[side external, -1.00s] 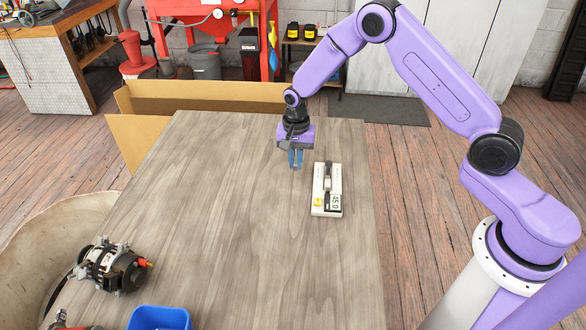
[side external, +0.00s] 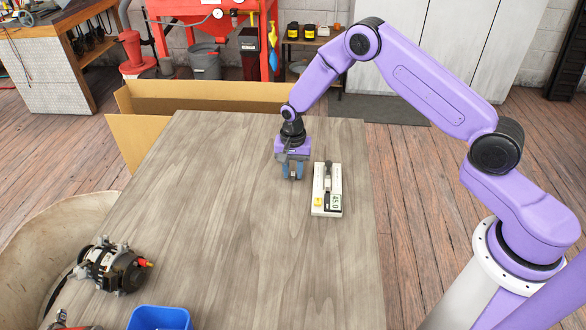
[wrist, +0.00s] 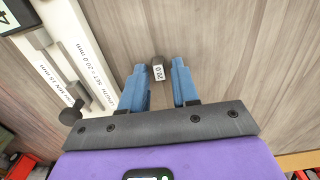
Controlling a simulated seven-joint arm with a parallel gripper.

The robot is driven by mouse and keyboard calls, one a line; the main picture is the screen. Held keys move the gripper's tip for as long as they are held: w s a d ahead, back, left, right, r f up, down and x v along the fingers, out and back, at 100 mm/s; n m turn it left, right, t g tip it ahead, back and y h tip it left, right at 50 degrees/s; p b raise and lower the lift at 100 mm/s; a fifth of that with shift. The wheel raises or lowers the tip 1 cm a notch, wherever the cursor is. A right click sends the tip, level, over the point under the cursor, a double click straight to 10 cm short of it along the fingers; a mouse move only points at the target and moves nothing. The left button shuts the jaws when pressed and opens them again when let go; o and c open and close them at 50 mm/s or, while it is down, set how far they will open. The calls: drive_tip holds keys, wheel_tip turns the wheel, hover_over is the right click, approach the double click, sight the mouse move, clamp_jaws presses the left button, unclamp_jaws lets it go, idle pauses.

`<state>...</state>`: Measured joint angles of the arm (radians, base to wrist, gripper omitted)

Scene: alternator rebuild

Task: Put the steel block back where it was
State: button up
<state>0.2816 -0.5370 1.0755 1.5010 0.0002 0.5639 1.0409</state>
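The steel block (wrist: 158,70) is small, with a "20.0" label on its face, and shows in the wrist view on the wooden table. My gripper (wrist: 158,68) is open, its blue fingers to the left and right of the block. There are gaps on both sides, so it does not look gripped. In the side view my gripper (side external: 292,177) is low over the table, left of the white measuring device; I cannot make out the block clearly there. The white device (side external: 320,208) lies on the table; its wrist-view label (wrist: 62,75) reads "20.0 mm".
An alternator (side external: 112,267) sits at the table's front left, near a blue bin (side external: 160,318). A cardboard box (side external: 205,91) stands beyond the far edge. The middle of the wooden table (side external: 235,240) is clear. The white device is close beside my gripper.

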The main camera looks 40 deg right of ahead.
sight(293, 173)
drive_tip(key=shift+r, duration=0.1)
wheel_tip(293, 173, up, 12)
drive_tip(key=shift+r, duration=0.15)
idle(0.6)
drive_tip(key=s+a+r+n, duration=0.3)
drive_tip(key=s+r+n, duration=0.25)
drive_tip(key=s, duration=0.45)
drive_tip(key=s+a+r+n, duration=0.2)
drive_tip(key=s+r+n, duration=0.35)
drive_tip(key=s, duration=0.35)
drive_tip(key=s+d+n, duration=0.3)
drive_tip(key=s+n, duration=0.2)
drive_tip(key=s, duration=0.5)
drive_tip(key=s+d+r+n, duration=0.1)
drive_tip(key=s+d+n, duration=0.3)
drive_tip(key=s, duration=0.5)
drive_tip(key=shift+s+n, duration=0.35)
drive_tip(key=shift+n, duration=0.45)
drive_tip(key=shift+r, duration=0.15)
